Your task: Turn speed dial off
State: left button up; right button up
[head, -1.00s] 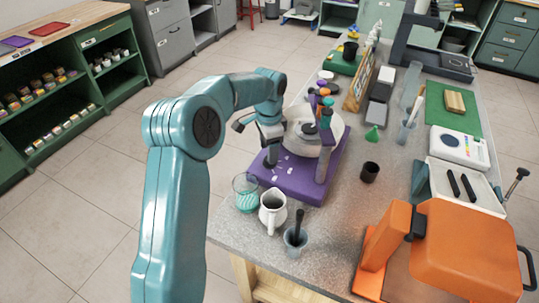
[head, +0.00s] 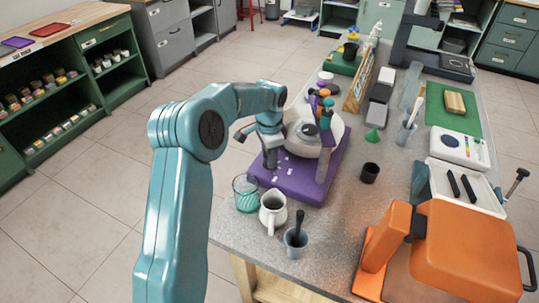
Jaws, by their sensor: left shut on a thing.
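The machine has a purple base (head: 302,187) with a pale round basin and a grey disc (head: 310,131) on top. Small white marks show on the front left of the base. My left gripper (head: 270,160) reaches down from above to the base's left part, beside the basin. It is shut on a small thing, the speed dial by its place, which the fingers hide. I cannot read the dial's setting. My right gripper is not in view.
A glass with teal stripes (head: 246,193), a white pitcher (head: 272,211) and a grey cup with a dark handle (head: 296,241) stand near the base's front. A dark cup (head: 370,173) stands to its right. An orange machine (head: 465,262) fills the right front.

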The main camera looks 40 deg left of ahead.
pick_arm(q)
jog(key=n, duration=0.4)
jog(key=shift+n, duration=2.5)
jog(key=o, duration=1)
jog(key=shift+o, duration=0.2)
jog(key=shift+r, duration=0.1)
notch_tip(320, 180, up, 16)
jog(key=p, duration=0.1)
